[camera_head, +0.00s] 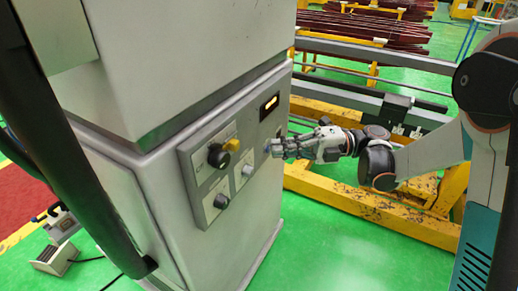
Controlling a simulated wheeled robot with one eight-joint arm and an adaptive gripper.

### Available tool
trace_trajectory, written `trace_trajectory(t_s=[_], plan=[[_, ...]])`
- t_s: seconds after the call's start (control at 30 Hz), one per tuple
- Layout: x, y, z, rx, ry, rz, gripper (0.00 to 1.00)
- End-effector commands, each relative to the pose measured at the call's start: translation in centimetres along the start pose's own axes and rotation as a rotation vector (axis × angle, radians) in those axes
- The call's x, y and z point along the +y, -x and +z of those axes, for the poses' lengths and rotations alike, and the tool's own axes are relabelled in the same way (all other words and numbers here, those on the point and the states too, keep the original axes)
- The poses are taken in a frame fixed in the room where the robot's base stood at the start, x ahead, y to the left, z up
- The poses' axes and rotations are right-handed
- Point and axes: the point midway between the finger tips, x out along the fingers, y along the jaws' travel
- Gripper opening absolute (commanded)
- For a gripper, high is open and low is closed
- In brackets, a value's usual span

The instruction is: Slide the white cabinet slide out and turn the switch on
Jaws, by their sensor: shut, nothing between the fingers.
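The white cabinet (150,118) stands left of centre, with a grey control panel (196,178) on its right-hand face. The panel carries a black rotary switch (217,156) with a yellow part beside it, a dark knob (221,201) below, and a small grey switch (247,171). A lit display (268,106) sits at the upper right of the panel. My gripper (269,148) reaches in from the right, shut and empty, its fingertips close to the panel's right part. I cannot tell whether they touch it. No separate slide part is clearly distinguishable.
A yellow frame with grey rails (375,205) stands behind my arm. Dark red bars (365,28) are stacked farther back. A dark post (62,135) crosses the left foreground. A small grey pedal box (55,258) lies on the floor at left. Green floor (330,255) is clear right of the cabinet.

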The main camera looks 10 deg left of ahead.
Motion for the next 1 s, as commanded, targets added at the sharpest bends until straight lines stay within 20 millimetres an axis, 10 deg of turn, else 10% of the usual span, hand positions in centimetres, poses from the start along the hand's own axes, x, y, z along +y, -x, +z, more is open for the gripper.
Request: trace_trajectory(t_s=[0.57,1.0], plan=[[-1.1,-0.4,-0.8,0.044,-0.007,-0.021,0.00],[-1.3,-7.3,-1.1,0.045,-0.006,-0.021,0.00]])
